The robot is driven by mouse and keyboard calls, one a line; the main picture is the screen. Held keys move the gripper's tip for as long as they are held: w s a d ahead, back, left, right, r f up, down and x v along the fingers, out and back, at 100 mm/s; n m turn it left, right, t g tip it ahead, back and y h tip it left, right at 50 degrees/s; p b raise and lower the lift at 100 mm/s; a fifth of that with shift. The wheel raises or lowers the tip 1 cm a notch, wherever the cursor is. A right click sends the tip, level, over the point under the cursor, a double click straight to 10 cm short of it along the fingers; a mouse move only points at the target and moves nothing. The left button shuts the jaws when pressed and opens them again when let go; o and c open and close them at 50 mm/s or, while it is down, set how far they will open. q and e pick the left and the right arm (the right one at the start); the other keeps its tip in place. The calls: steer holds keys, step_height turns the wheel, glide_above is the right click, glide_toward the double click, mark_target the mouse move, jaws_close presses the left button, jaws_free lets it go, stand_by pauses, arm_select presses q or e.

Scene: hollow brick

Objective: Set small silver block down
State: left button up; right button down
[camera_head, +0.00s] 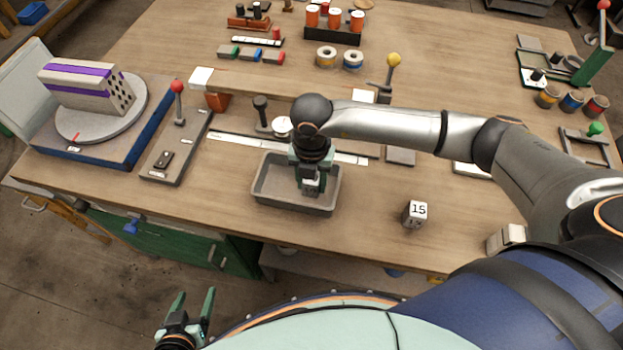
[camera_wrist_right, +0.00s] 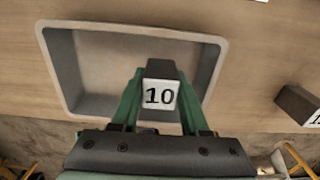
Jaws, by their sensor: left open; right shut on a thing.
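The small silver block (camera_wrist_right: 159,94) with a white face marked "10" is held between the fingers of my right gripper (camera_wrist_right: 158,100). In the head view my right gripper (camera_head: 311,180) is over the grey tray (camera_head: 268,198), pointing down, and the block is mostly hidden there. In the wrist view the tray (camera_wrist_right: 140,29) surrounds the block; whether the block touches its floor I cannot tell. My left gripper (camera_head: 191,305) is open and empty, low in front of the table. Another block (camera_head: 415,214) marked "15" stands on the table right of the tray.
A turntable (camera_head: 133,123) bears a hollow brick (camera_head: 88,88) at the left. A lever plate (camera_head: 177,150) with a red knob stands left of the tray. A white strip (camera_head: 240,146) lies behind the tray. Table between tray and "15" block is clear.

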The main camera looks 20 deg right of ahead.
steer(key=shift+f, duration=0.15)
steer(key=shift+c, duration=2)
jaws_free()
steer(key=shift+r, duration=0.4)
step_height(320, 180, up, 12)
steer(key=shift+f, duration=0.2)
